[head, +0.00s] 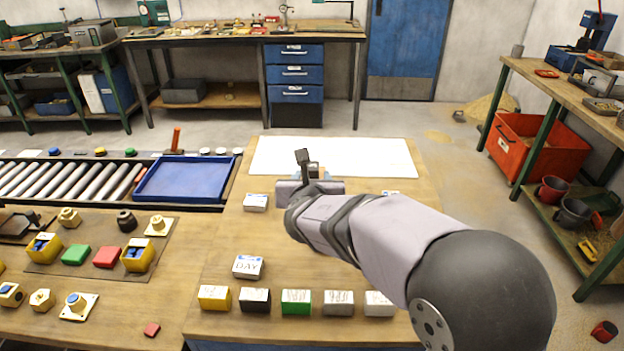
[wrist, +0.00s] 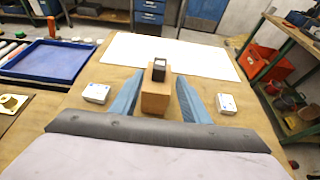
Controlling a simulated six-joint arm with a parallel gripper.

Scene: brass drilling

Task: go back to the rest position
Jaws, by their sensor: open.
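My gripper (head: 318,172) is over the wooden bench in the head view, near the front edge of a white sheet. In the wrist view its two blue fingers (wrist: 158,98) are spread open. A brown wooden block (wrist: 155,98) with a small black piece (wrist: 159,70) on top stands between them. The black piece also shows in the head view (head: 303,157), above the gripper. Whether the fingers touch the block cannot be told. My arm hides part of the bench's right side.
White labelled boxes (head: 256,202) (head: 248,267) lie on the bench. A front row holds a yellow box (head: 214,298), a black box (head: 255,300), a green box (head: 296,302) and paler ones. A blue tray (head: 186,179) lies left. The white sheet (head: 350,155) is bare beyond the gripper.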

